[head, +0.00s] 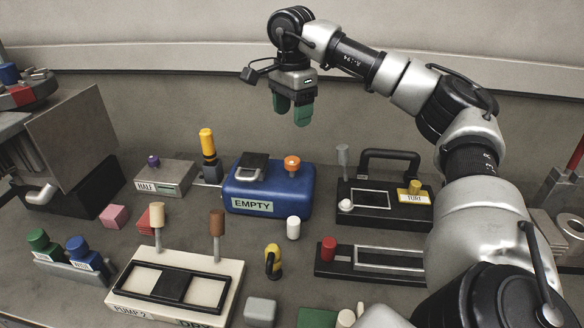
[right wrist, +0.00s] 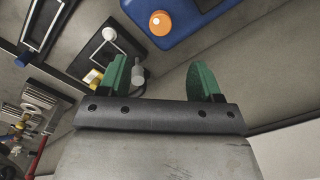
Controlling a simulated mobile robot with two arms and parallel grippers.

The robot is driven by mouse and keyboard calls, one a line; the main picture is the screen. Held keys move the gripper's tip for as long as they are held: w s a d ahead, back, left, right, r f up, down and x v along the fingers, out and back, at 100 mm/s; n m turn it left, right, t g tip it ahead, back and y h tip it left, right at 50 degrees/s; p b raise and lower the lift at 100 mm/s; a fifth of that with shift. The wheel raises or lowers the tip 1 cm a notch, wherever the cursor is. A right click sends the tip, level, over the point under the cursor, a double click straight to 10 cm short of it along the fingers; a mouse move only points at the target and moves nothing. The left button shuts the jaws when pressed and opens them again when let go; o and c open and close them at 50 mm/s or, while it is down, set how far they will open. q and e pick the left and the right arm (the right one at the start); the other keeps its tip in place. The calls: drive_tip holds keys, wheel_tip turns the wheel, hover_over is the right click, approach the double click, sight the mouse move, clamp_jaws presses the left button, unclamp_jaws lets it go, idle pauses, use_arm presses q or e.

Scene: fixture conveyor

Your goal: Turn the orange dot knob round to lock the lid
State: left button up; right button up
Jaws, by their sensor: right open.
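The orange knob (head: 292,163) stands on top of a blue box (head: 266,191) labelled EMPTY, right of a dark grey lid-like plate (head: 251,166). I cannot tell whether that plate is fully closed. In the right wrist view the orange knob (right wrist: 160,22) shows a small pale dot on its top, on the blue box (right wrist: 190,18). My right gripper (head: 291,112) has green fingers pointing down, open and empty, well above and apart from the knob. It also shows in the right wrist view (right wrist: 160,82) with nothing between its fingers. My left gripper is out of view.
A black panel (head: 350,212) with a tall arched handle and yellow TURE knob stands right of the blue box. A grey HALF box (head: 165,178) and yellow-capped post (head: 207,142) stand left. The cream PUMP 2 panel (head: 232,285) and a white cylinder (head: 293,228) are in front.

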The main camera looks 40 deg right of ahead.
sight(292, 160)
wheel_tip(292, 160, down, 12)
drive_tip(key=shift+f+b, duration=0.15)
drive_tip(key=shift+b, duration=0.15)
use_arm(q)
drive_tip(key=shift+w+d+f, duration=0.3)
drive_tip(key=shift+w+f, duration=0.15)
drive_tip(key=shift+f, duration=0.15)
use_arm(e)
drive_tip(key=shift+c, duration=0.3)
drive_tip(key=c, duration=0.9)
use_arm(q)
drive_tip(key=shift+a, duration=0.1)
use_arm(e)
drive_tip(key=shift+o, duration=0.2)
